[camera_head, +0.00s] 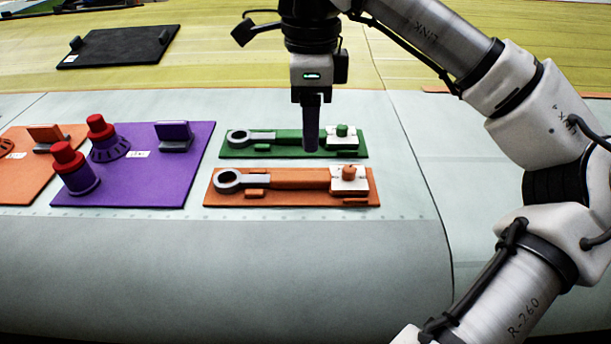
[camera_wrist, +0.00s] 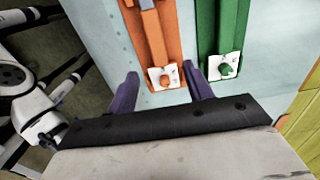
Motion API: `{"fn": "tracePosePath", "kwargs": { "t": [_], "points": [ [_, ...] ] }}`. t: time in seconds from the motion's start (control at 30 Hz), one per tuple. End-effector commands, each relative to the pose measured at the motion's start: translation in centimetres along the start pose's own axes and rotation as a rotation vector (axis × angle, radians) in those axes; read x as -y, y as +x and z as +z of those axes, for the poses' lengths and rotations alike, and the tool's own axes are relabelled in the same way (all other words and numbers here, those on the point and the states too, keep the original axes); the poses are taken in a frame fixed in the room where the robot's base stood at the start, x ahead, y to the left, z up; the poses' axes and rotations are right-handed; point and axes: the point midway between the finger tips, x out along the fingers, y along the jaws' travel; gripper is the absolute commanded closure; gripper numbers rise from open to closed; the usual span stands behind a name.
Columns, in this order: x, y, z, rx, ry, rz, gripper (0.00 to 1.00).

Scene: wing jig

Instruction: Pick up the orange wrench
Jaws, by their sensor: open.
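The orange wrench (camera_head: 300,178) lies on an orange board (camera_head: 291,199), its grey ring end to the left and its handle running right to a white label block with an orange knob. In the wrist view, the orange handle (camera_wrist: 152,38) runs up from the white label, partly cut off by the top edge. My gripper (camera_head: 311,150) is open and empty, pointing down above the boards. In the head view it overlaps the green board; in the wrist view its purple fingers (camera_wrist: 160,70) straddle the end of the orange board. Its exact height is unclear.
A similar green wrench (camera_head: 262,137) lies on a green board (camera_head: 232,151) just behind. A purple board (camera_head: 130,192) with red-capped parts and another orange board (camera_head: 18,185) stand left. A black board (camera_head: 117,52) lies at the back left. The grey surface in front is clear.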

Motion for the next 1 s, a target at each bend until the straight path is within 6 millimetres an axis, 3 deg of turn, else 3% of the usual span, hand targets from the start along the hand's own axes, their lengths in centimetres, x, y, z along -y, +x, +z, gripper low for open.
{"fn": "tracePosePath", "kwargs": {
  "t": [0.1, 0.47, 0.7, 1.0],
  "points": [
    [0.0, 2.0, 0.1, 0.003, -0.003, 0.002, 0.49],
    [-0.2, 4.7, 0.3, 0.001, -0.002, 0.001, 0.49],
    [-0.6, 8.2, 0.7, 0.003, -0.001, 0.001, 0.49],
    [-0.5, 9.1, 0.7, 0.002, -0.001, -0.001, 0.49]
  ]
}}
